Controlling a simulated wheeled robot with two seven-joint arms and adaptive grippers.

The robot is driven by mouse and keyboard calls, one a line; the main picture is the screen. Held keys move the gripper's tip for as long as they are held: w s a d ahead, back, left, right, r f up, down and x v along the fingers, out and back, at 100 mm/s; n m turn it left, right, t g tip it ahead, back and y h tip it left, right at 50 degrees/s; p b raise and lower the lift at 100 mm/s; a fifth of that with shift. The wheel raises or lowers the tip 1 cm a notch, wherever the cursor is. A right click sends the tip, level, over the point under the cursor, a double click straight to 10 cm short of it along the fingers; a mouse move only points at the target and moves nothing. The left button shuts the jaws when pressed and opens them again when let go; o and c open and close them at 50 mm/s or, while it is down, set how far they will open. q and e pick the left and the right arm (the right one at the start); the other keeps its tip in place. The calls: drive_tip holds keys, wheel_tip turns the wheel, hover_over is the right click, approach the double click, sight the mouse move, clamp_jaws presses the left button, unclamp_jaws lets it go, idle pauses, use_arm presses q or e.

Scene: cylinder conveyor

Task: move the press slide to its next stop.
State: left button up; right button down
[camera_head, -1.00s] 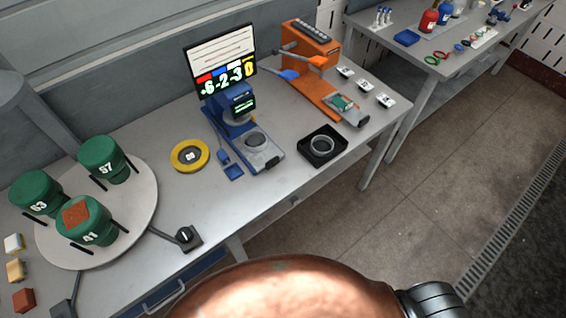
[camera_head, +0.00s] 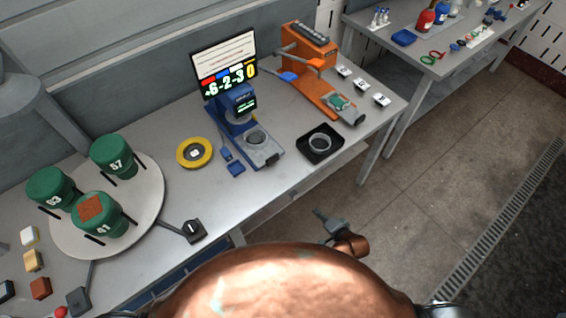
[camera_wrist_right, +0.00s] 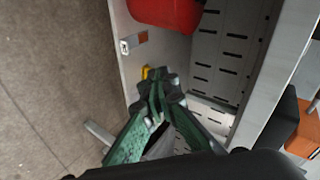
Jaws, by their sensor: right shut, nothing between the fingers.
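An orange press (camera_head: 308,66) stands at the back of the table. Its slide (camera_head: 338,101) sticks out toward the front right and carries a small green piece; small labelled cards (camera_head: 361,84) lie beside it. My right gripper (camera_head: 320,214) is past the table's front edge, over the floor, well apart from the press. In the right wrist view its green fingers (camera_wrist_right: 157,92) are shut and empty. My left gripper is not in view.
A blue machine (camera_head: 242,133), a black tray with a ring (camera_head: 320,144) and a yellow ring (camera_head: 194,152) lie left of the slide. A turntable (camera_head: 148,205) with green canisters is at left. A second table (camera_head: 400,60) stands at the back right.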

drive_tip(key=w+a+r+m+t+y+p, duration=0.15)
drive_tip(key=a+r, duration=0.25)
drive_tip(key=r, duration=0.6)
drive_tip(key=w+a+r+m+t+y, duration=0.15)
drive_tip(key=a+r, duration=0.25)
drive_tip(key=r, duration=0.7)
drive_tip(key=n+g, duration=0.1)
approach(276, 161)
drive_tip(key=x, duration=0.5)
drive_tip(key=shift+w+a+f, duration=0.1)
drive_tip(key=shift+a, duration=0.05)
drive_tip(key=shift+w+a, duration=0.3)
drive_tip(key=shift+w, duration=0.15)
